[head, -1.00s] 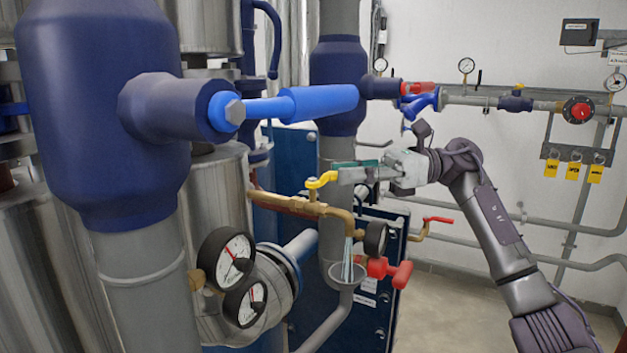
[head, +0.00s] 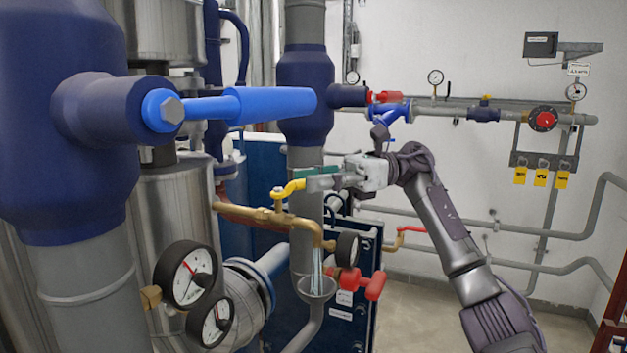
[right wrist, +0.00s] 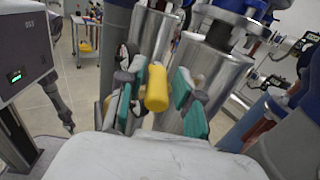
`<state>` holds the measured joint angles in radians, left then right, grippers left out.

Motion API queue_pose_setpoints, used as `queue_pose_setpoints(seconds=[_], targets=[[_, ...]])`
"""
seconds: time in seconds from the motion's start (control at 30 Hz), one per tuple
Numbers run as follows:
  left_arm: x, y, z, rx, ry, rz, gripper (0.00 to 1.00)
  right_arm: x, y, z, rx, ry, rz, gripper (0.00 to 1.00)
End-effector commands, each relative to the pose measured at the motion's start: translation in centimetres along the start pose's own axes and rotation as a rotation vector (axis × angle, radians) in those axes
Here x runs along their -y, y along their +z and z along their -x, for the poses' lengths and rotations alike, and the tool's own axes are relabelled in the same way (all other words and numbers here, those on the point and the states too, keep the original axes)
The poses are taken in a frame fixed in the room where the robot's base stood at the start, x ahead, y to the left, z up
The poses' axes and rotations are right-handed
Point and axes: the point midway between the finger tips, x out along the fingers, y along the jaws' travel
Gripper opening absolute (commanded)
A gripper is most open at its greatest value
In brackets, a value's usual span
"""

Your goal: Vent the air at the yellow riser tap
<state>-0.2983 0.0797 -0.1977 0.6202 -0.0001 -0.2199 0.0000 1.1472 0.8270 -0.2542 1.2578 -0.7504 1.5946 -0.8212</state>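The yellow tap handle (head: 288,188) sits on a brass riser pipe (head: 262,214) in the head view. The pipe bends down at its right end, and a pale stream (head: 317,262) runs from it into a grey funnel (head: 316,288). My right gripper (head: 312,180) is at the handle's right end. In the right wrist view the yellow handle (right wrist: 157,88) stands between the green finger pads of my right gripper (right wrist: 157,100), with a gap visible on each side. The fingers look open around it. My left gripper is not seen.
Two pressure gauges (head: 187,275) stand at the lower left, and another black gauge (head: 347,248) is right of the spout. A red-handled valve (head: 362,282) is below it. Floor shows at lower right.

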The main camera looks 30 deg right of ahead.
Motion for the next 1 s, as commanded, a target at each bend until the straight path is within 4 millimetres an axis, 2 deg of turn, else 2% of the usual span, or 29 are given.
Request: queue_pose_setpoints(seconds=[0.3, 0.43, 0.57, 0.8, 1.0], targets=[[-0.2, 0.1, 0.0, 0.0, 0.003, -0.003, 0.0, 0.0, -0.1, 0.0, -0.002, 0.002, 0.0, 0.47], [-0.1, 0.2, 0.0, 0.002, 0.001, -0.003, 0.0, 0.0, -0.1, 0.7, -0.003, 0.002, -0.001, 0.47], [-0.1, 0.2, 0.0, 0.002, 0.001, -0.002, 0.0, 0.0, 0.0, 2.9, 0.0, -0.002, -0.001, 0.47], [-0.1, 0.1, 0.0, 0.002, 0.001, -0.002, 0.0, 0.1, 0.1, 8.2, 0.002, -0.002, 0.0, 0.47], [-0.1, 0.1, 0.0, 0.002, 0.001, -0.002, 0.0, 0.1, 0.0, 11.1, 0.0, -0.001, -0.001, 0.47]])
